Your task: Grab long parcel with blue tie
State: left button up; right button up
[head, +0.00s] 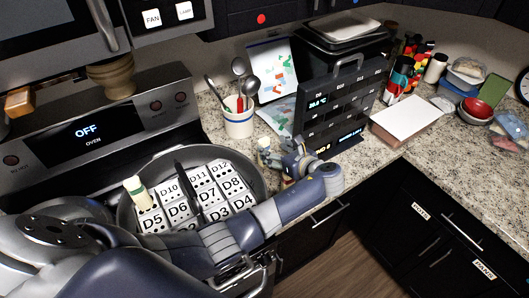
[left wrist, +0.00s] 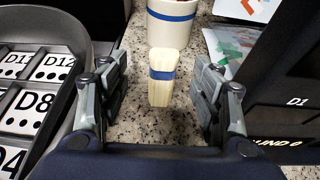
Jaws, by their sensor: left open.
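The long parcel (left wrist: 162,90) is a pale, slim bundle with a blue tie around its middle. It stands on the speckled counter, centred between the fingers of my left gripper (left wrist: 158,82) in the left wrist view. A gap shows on each side of it, so the fingers are open and not touching it. In the head view the parcel's pale top (head: 264,144) shows just left of my left gripper (head: 277,158), which partly hides it. Another pale bundle with a greenish tie (head: 138,192) stands in the pan at the left. My right gripper is not in view.
A white cup with a blue band (head: 238,124), holding utensils, stands behind the parcel. A dark display panel (head: 340,105) stands to the right. A wide pan (head: 258,180) with labelled white blocks is at the left. A white-topped box (head: 405,118) lies farther right.

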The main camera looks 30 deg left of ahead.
aim_at(265, 141)
pick_arm(q)
jog(key=shift+b+x, duration=0.55)
jog(key=shift+x, duration=0.65)
jog(key=shift+w+a+f, duration=0.1)
jog(key=shift+w+f, duration=0.2)
jog(key=b+x, duration=0.1)
jog(key=b, duration=0.1)
jog(key=b+x, duration=0.2)
jog(key=shift+w+a+r+b, duration=0.1)
jog(key=shift+w+a+b, duration=0.15)
jog(key=shift+a+b, duration=0.05)
jog(key=shift+w+a+b, duration=0.3)
jog(key=shift+a+b, duration=0.05)
jog(key=shift+a, duration=0.05)
jog(key=shift+c, duration=0.9)
grip_shut()
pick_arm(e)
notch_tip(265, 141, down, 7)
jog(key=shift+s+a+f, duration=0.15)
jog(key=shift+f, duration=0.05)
